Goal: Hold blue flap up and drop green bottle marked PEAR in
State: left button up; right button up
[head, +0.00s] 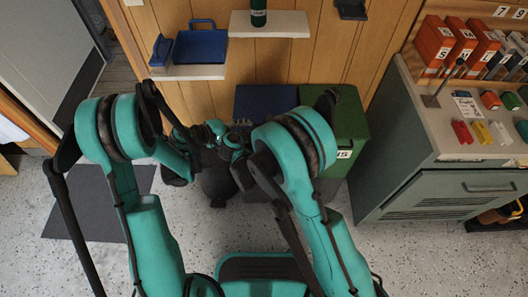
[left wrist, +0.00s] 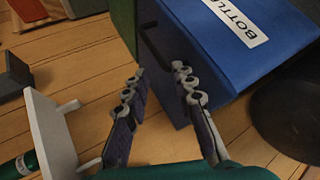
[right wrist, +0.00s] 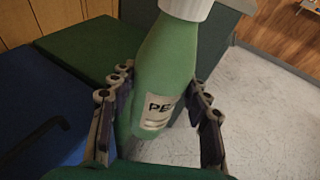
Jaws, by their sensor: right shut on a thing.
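The blue bin (head: 262,98) stands against the wood wall. In the left wrist view its blue flap (left wrist: 225,65) carries a white label starting BOTTL and a dark handle (left wrist: 150,45). My left gripper (left wrist: 159,70) is open, its fingertips close to the handle; I cannot tell whether they touch it. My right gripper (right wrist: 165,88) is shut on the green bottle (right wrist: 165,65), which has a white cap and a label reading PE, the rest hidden. The bottle is tilted above the bins. The arms hide much of this in the head view.
A green bin (head: 345,120) stands right of the blue one. A grey cabinet (head: 420,185) with small coloured items is at the right. Wall shelves hold a blue tray-like item (head: 201,47) and another green bottle (head: 258,14). Speckled floor is open at the front.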

pick_arm(q)
jog(key=shift+x, duration=4.05)
jog(key=shift+r, duration=0.1)
grip_shut()
